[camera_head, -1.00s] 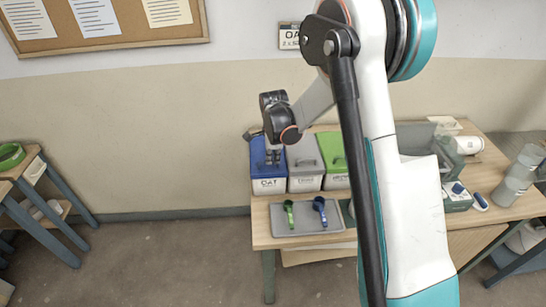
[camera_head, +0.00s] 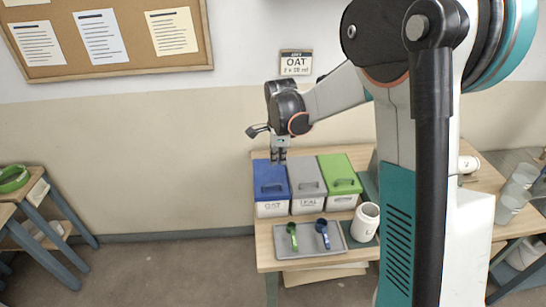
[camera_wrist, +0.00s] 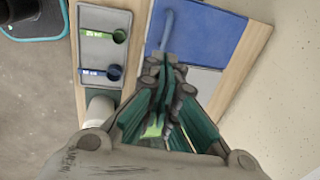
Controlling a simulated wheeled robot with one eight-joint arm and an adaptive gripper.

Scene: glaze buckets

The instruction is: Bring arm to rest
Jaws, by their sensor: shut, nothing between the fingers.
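My gripper (camera_head: 279,153) is shut and empty, pointing down above the back of the blue bin labelled OAT in the head view. It also shows in the wrist view (camera_wrist: 166,62), with its fingers together. My arm rises and bends on the right side of the head view and hides part of the table. The blue bin (camera_head: 271,188) stands left of a grey bin (camera_head: 307,186) and a green-lidded bin (camera_head: 340,178). The bin lids look closed.
A grey tray (camera_head: 282,250) with a green scoop (camera_head: 293,236) and a blue scoop (camera_head: 323,233) lies in front of the bins. A white jar (camera_head: 365,222) stands right of it. A wall sign (camera_head: 296,63) reads OAT.

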